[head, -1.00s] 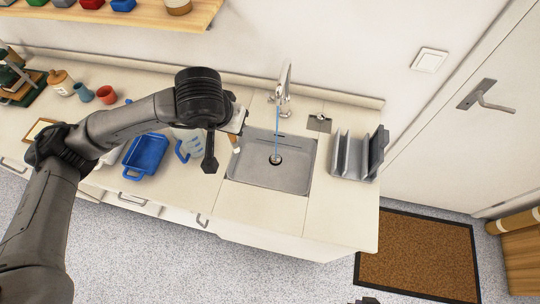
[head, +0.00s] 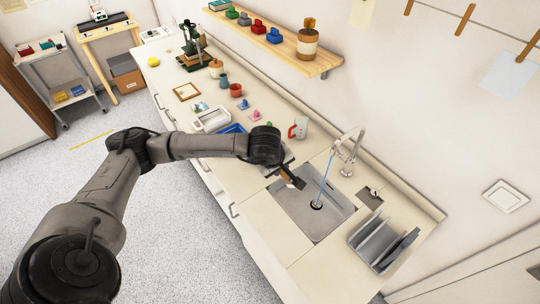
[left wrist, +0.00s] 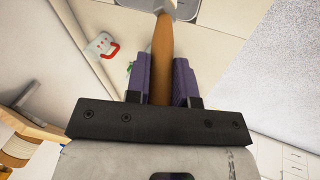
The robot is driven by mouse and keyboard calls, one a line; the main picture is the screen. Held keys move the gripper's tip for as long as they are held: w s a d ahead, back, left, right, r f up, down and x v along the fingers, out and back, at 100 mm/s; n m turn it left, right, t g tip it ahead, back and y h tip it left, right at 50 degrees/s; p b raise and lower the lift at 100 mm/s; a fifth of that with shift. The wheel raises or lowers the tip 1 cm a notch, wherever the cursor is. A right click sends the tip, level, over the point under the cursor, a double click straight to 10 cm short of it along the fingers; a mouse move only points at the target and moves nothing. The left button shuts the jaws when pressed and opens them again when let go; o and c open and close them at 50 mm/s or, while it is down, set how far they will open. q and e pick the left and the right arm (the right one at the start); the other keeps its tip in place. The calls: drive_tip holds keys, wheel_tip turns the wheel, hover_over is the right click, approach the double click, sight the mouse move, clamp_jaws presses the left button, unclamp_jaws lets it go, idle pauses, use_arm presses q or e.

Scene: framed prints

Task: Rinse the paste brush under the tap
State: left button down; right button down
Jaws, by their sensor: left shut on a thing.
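The paste brush (left wrist: 161,52) has a brown wooden handle, gripped between the purple-faced fingers of my left gripper (left wrist: 162,78). Its pale collar shows at the top of the left wrist view; the bristles are cut off there. In the head view my left gripper (head: 287,177) is over the left edge of the metal sink (head: 312,224), partly hidden by its wrist. The curved tap (head: 350,152) stands behind the sink. A thin blue stream of water (head: 325,178) falls from it towards the drain. The brush is apart from the stream, left of it. My right gripper is out of view.
A grey rack with upright plates (head: 378,242) stands right of the sink. A red-handled jug (head: 298,129) is on the counter behind my wrist. A blue tray (head: 233,128) and small items lie further left. A wooden shelf (head: 284,46) hangs above.

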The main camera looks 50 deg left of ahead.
use_arm(q)
drive_tip(key=w+d+f+n+b, duration=0.1)
drive_tip(key=w+d+f+n, duration=0.1)
drive_tip(key=w, duration=0.9)
drive_tip(key=shift+w+d+f+n+b, duration=0.25)
drive_tip(key=shift+d+f+n+b, duration=0.15)
drive_tip(key=shift+d+f, duration=0.15)
idle(0.5)
drive_tip(key=shift+s+d, duration=0.1)
drive_tip(key=shift+d, duration=0.05)
idle(0.6)
drive_tip(key=shift+s+d, duration=0.2)
drive_tip(key=shift+d, duration=0.2)
drive_tip(key=shift+w+a, duration=0.15)
drive_tip(key=shift+a, duration=0.1)
